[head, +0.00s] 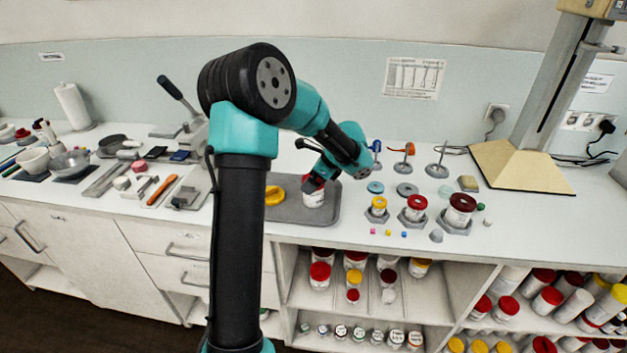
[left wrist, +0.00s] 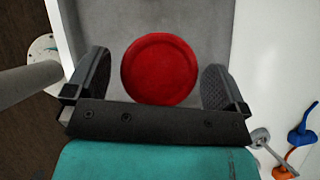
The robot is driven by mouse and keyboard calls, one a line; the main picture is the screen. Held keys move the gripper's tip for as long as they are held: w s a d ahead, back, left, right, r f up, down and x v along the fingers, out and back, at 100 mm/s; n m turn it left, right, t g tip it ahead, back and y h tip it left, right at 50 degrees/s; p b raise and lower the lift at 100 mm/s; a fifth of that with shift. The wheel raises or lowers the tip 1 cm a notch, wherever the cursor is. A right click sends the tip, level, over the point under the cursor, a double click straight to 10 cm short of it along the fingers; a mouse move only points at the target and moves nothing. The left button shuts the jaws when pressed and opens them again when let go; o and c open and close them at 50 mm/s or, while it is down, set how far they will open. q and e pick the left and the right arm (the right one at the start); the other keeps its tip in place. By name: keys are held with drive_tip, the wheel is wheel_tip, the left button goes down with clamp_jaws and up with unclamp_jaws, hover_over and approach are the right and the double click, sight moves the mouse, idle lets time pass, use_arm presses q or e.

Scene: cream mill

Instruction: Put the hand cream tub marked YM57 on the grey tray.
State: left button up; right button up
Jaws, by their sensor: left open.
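A white tub with a red lid (head: 313,199) stands upright on the grey tray (head: 290,214) in the head view. Its marking cannot be read. The left wrist view shows its round red lid (left wrist: 160,69) from above, with the grey tray (left wrist: 150,18) beneath. My left gripper (head: 316,184) is at the top of this tub. In the left wrist view its two fingers (left wrist: 158,85) are apart, one on each side of the lid, with gaps between. My right gripper is in neither view.
A yellow object (head: 274,195) lies at the tray's left, partly behind my arm. Several lidded jars on metal stands, such as a red-lidded one (head: 460,208), stand right of the tray. Small coloured cubes lie before them. Shelves below hold many tubs.

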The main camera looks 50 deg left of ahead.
use_arm(q)
drive_tip(key=v, duration=1.1)
drive_tip(key=shift+r, duration=0.2)
drive_tip(key=shift+w, duration=0.1)
